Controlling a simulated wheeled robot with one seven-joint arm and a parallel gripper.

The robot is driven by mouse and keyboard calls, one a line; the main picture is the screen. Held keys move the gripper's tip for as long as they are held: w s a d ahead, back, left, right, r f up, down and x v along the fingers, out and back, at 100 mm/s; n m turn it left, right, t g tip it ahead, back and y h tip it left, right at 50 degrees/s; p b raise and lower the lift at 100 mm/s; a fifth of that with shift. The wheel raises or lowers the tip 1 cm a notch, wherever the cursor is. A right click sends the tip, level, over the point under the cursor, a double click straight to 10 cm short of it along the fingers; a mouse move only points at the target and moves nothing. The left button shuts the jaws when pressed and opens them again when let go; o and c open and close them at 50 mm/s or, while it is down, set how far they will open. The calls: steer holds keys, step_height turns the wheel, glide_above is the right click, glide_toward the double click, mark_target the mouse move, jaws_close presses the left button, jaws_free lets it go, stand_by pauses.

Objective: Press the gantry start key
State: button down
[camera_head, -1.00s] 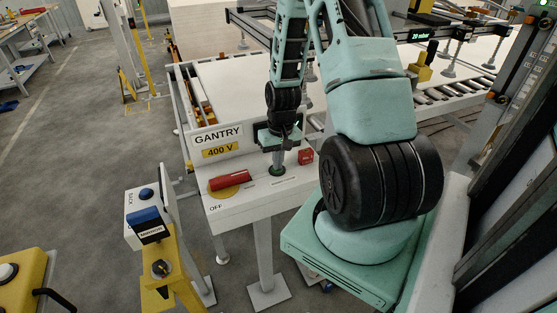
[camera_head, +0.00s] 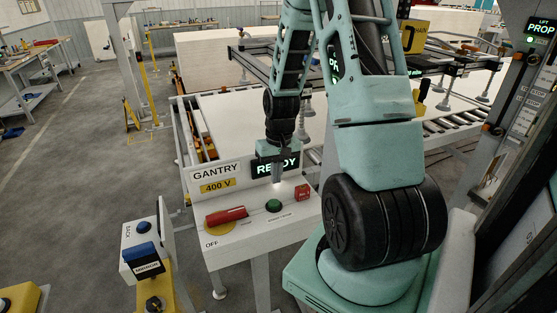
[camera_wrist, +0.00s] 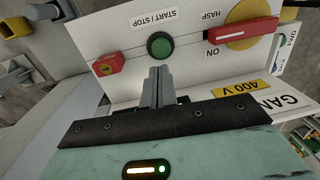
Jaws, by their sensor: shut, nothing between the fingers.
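The gantry start key is a round green button (camera_head: 273,205) on the sloped white control box (camera_head: 258,228). In the wrist view the button (camera_wrist: 160,46) lies just beyond my fingertips, below a "START / STOP" label. My gripper (camera_head: 277,181) is shut and empty, pointing down above the button, with a gap visible between them. Its closed fingers (camera_wrist: 159,72) also show in the wrist view. A black display (camera_head: 275,165) behind the gripper reads "READY" in green. A red rotary handle (camera_head: 226,215) sits on a yellow disc, its tip near the "ON" mark.
A small red block (camera_head: 302,192) is right of the button. The "GANTRY" and yellow "400 V" signs (camera_head: 216,186) stand behind the handle. The gantry frame and roller conveyor (camera_head: 450,130) lie behind.

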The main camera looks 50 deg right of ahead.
steer(key=shift+d+r+b, duration=0.15)
steer(key=shift+r+b, duration=0.1)
steer(key=shift+r, duration=1.05)
steer(key=shift+d+r+b, duration=0.1)
steer(key=shift+r+b, duration=0.15)
steer(key=shift+r, duration=1.05)
